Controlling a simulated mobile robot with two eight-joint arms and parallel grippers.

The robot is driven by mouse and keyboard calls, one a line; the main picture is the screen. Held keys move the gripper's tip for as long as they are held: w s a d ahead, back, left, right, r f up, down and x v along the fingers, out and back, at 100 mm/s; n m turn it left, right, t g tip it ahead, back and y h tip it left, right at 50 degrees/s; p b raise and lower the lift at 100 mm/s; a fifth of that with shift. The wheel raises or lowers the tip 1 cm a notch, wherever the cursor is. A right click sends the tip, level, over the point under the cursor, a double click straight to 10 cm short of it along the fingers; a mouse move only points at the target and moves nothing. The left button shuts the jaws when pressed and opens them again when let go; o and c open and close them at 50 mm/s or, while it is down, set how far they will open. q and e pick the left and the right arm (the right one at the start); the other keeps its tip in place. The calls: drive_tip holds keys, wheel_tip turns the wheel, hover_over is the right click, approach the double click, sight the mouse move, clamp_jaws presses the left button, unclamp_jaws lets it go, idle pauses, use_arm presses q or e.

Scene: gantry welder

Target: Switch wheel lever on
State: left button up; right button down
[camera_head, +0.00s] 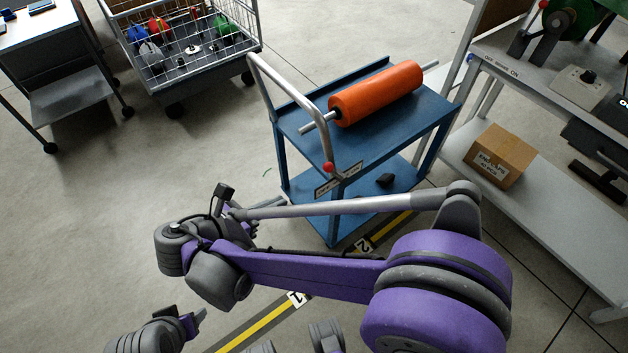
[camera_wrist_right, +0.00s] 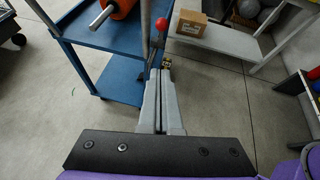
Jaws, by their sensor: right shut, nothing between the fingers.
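The wheel lever is on the blue cart (camera_head: 300,120); its red knob (camera_head: 328,167) shows at the near corner, below the curved metal handle. In the right wrist view the red knob (camera_wrist_right: 162,24) stands on a thin stem just beyond my fingertips. My right gripper (camera_head: 272,203) is partly hidden behind my arm in the head view. In the right wrist view its fingers (camera_wrist_right: 162,72) are together and empty, pointing at the lever and a little short of it. My left gripper (camera_head: 198,318) is low at the left; its jaw opening is unclear.
An orange roller (camera_head: 376,92) lies on the cart top. A grey workbench (camera_head: 520,75) with a cardboard box (camera_head: 486,155) on its lower shelf stands at the right. A wire basket cart (camera_head: 185,75) stands at the back left. Open floor lies left of the blue cart.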

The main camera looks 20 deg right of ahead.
idle(0.3)
drive_tip(key=b, duration=0.2)
approach(334, 173)
drive_tip(key=shift+w+d, duration=0.9)
drive_tip(key=shift+d, duration=0.15)
drive_tip(key=shift+f, duration=0.4)
